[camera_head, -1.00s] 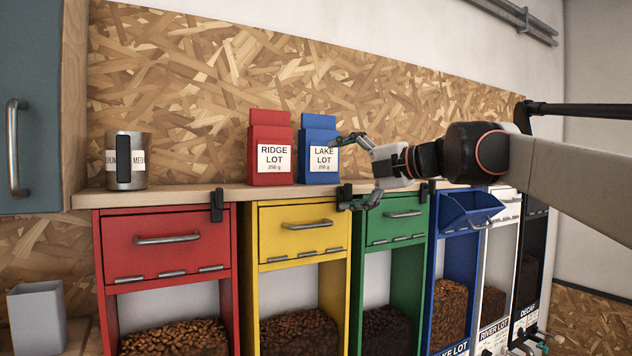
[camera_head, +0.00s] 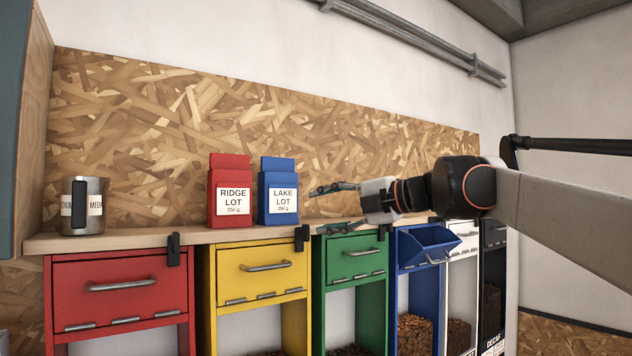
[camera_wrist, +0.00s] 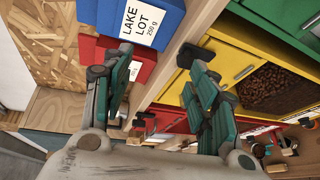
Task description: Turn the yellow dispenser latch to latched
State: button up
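The yellow dispenser (camera_head: 262,257) stands between the red and green ones. Its black latch (camera_head: 302,238) hangs upright at the top right corner of its front, below the shelf edge. My gripper (camera_head: 316,211) is open and empty, with its fingers pointing left, just right of the latch and partly above the shelf. Contact with the latch cannot be told. In the wrist view my open gripper (camera_wrist: 155,80) has a dark latch (camera_wrist: 189,56) beside and partly behind its right finger. The yellow dispenser (camera_wrist: 235,55) lies beyond that finger.
On the shelf (camera_head: 205,236) stand a red Ridge Lot bag (camera_head: 229,191), a blue Lake Lot bag (camera_head: 278,191) close to my fingertips, and a metal canister (camera_head: 84,205). The red dispenser's latch (camera_head: 173,249) hangs at left. The blue dispenser's drawer (camera_head: 426,245) is tilted open.

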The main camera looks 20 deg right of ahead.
jog(key=f+v, duration=0.2)
jog(key=v, duration=0.9)
jog(key=shift+s+f, duration=0.25)
dwell(0.7)
jog(key=shift+a+p, duration=0.1)
jog(key=shift+p, duration=0.2)
